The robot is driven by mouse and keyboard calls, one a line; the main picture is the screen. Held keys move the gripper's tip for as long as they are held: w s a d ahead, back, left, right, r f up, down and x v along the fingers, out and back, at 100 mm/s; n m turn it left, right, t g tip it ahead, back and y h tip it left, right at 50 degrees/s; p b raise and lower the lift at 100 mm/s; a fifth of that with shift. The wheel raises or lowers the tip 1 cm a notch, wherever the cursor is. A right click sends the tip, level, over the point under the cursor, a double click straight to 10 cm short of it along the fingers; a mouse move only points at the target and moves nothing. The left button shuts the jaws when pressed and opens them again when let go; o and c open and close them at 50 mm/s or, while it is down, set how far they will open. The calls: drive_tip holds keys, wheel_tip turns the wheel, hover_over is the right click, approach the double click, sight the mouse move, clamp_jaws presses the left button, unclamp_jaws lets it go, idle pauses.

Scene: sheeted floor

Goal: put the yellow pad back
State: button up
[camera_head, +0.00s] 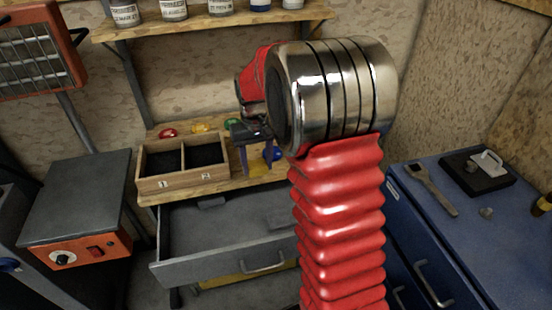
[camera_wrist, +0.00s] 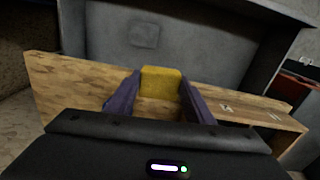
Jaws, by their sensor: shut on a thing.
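My gripper (camera_head: 258,165) has purple fingers and hangs over the wooden bench, just right of the two-compartment wooden box (camera_head: 183,165). In the wrist view, my gripper (camera_wrist: 160,100) is shut on the yellow pad (camera_wrist: 161,84), a small block held between the fingertips. The wooden surface (camera_wrist: 75,85) lies behind and below it; whether the pad touches the wood cannot be told. An open grey drawer (camera_head: 205,267) is below the bench, and its inside (camera_wrist: 200,45) shows beyond the pad in the wrist view.
Jars (camera_head: 173,10) stand on a shelf above. A blue cabinet (camera_head: 480,230) with a wrench is right; a grey-topped heater-like unit (camera_head: 75,195) is left.

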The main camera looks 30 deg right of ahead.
drive_tip(key=w+a+f+n, duration=0.2)
drive_tip(key=a+f, duration=0.1)
drive_tip(key=a, duration=0.8)
drive_tip(key=shift+a+f, duration=0.2)
drive_tip(key=shift+a, duration=0.05)
